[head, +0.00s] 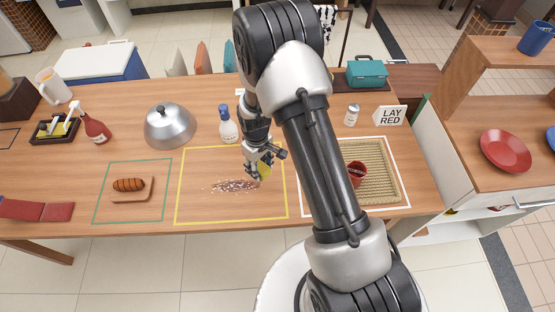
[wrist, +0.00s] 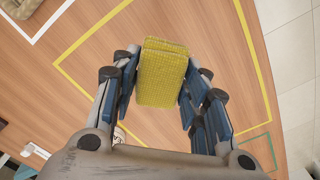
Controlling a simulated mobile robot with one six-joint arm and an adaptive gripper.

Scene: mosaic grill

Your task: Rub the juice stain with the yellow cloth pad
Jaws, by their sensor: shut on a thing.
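The juice stain (head: 234,186) is a dark reddish, speckled smear on the wooden table, inside the yellow outlined square. My gripper (head: 261,165) is over the right part of that square, by the right end of the stain. It is shut on the yellow cloth pad (head: 265,171). In the wrist view the yellow pad (wrist: 162,78) sits upright between the blue-lined fingers of my gripper (wrist: 163,82). I cannot tell whether the pad touches the table. The stain does not show in the wrist view.
A red cup (head: 356,173) is on a woven tray (head: 384,186) to the right. The square's front part is clear.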

